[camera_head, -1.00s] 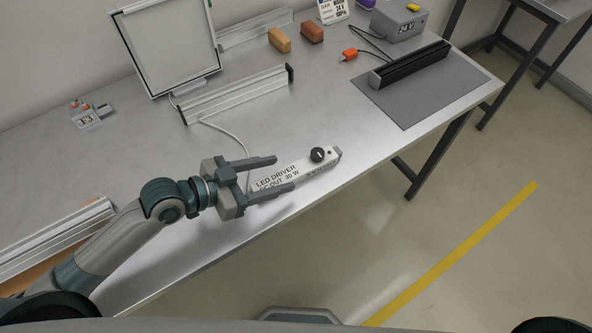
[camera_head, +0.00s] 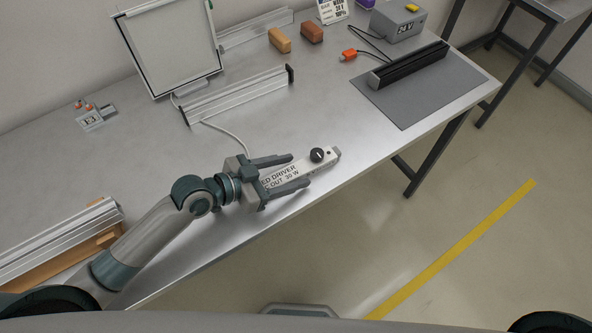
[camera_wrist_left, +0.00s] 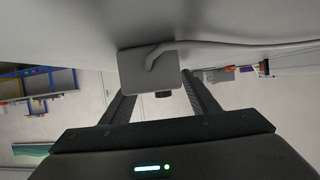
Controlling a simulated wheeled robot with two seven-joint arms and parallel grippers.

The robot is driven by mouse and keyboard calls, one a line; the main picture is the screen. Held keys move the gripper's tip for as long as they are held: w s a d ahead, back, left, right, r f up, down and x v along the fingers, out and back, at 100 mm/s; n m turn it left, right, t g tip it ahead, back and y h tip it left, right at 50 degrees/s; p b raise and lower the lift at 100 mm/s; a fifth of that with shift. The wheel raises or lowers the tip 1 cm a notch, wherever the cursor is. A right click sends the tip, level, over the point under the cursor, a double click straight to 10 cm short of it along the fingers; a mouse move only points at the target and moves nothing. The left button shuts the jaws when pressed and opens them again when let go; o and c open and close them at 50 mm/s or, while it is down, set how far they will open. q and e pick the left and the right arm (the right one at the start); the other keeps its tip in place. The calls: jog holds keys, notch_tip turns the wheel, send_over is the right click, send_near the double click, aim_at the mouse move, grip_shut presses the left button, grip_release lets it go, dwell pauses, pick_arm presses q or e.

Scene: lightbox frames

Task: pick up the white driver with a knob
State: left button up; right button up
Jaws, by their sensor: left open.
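My left gripper (camera_head: 292,171) is open, with one finger along each long side of the driver's left part. I cannot tell whether the fingers touch it. In the left wrist view the driver's end face (camera_wrist_left: 148,84) shows ahead, between the open fingers (camera_wrist_left: 160,108), with a cable at it. My right gripper is not in view.
A framed panel (camera_head: 168,45) and an aluminium profile (camera_head: 238,93) stand behind the driver. A grey mat (camera_head: 425,98) carries a black bar (camera_head: 410,65) at the right. Other profiles (camera_head: 60,240) lie at the left. The table between driver and mat is clear.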

aim_at(290, 172)
pick_arm(q)
jog(key=shift+c, duration=0.3)
jog(key=c, duration=1.2)
jog(key=shift+c, duration=0.2)
jog(key=shift+r, duration=0.2)
jog(key=shift+r+p, duration=0.85)
jog(key=shift+p, duration=0.05)
notch_tip(290, 172, up, 3)
jog(key=p, duration=0.3)
jog(key=w+d+r+p, duration=0.1)
jog(key=d+r+p, duration=0.2)
jog(key=d+p, duration=0.1)
jog(key=w+d+r+p, duration=0.1)
jog(key=d+r+p, duration=0.2)
jog(key=d, duration=0.4)
jog(key=shift+w+d+p, duration=0.2)
jog(key=shift+w+p, duration=0.15)
jog(key=shift+w, duration=0.05)
